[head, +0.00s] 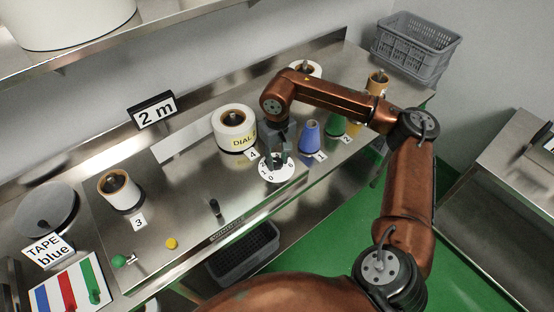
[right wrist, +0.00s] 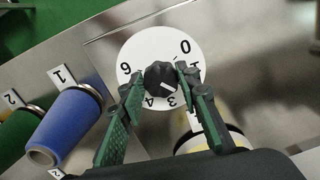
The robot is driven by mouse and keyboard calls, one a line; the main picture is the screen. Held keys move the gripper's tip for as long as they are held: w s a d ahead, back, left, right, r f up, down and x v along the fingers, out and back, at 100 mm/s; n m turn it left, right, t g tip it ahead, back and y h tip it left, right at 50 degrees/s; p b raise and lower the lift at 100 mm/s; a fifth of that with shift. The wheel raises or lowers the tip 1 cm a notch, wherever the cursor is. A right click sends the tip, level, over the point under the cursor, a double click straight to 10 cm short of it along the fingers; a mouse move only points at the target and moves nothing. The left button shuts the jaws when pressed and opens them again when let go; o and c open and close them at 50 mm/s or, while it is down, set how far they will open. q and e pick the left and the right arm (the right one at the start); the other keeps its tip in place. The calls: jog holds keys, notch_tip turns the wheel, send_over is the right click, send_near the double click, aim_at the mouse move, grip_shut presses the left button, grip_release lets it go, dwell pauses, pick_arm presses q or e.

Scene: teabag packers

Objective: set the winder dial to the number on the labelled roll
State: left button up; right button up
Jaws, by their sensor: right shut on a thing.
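The winder dial (head: 272,174) is a white round plate with black numbers on the bench front. In the right wrist view its face (right wrist: 135,50) shows 0, 6, 4 and 3; other numbers are partly covered by a finger. My right gripper (head: 277,158) is shut on the black knob (right wrist: 160,76), one finger each side. A pale line on the knob points to the lower right in that view. My left gripper is not in view.
A blue cone (head: 309,138) and a green cone (head: 336,125) stand right of the dial. Another white roll (head: 120,190) stands at the left by card 3. A "2 m" sign (head: 154,110) stands behind. A black lever (head: 214,207) and yellow button (head: 171,243) are near the front edge.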

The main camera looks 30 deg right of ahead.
aim_at(277, 162)
jog(key=o, duration=1.2)
jog(key=shift+c, duration=0.2)
jog(key=shift+r, duration=0.25)
notch_tip(277, 162, up, 12)
jog(key=shift+f, duration=0.2)
jog(key=shift+r, duration=0.1)
